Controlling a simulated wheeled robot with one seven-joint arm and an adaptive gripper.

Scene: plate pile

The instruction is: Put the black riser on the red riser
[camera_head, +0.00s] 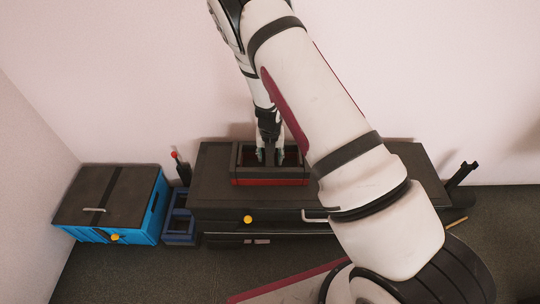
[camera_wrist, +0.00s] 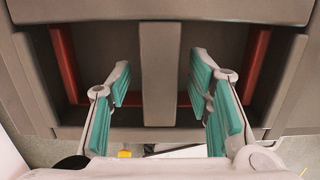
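The black riser (camera_head: 270,172), a dark open frame with a central bar, sits level over the red riser (camera_head: 270,182) on the dark bench. Their outlines line up; the red riser shows as a band below it. In the wrist view the black riser's central bar (camera_wrist: 160,75) runs between my teal-padded fingers, with red strips of the red riser (camera_wrist: 65,62) inside the openings. My gripper (camera_head: 270,156) points down into the black riser. It is open, with a gap between each finger and the bar. My arm hides part of the bench's right side.
The dark bench (camera_head: 218,165) has clear top at left of the risers. A blue box with a black lid (camera_head: 115,200) and a dark blue crate (camera_head: 180,228) stand to its left. A dark object (camera_head: 461,174) stands at the right end.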

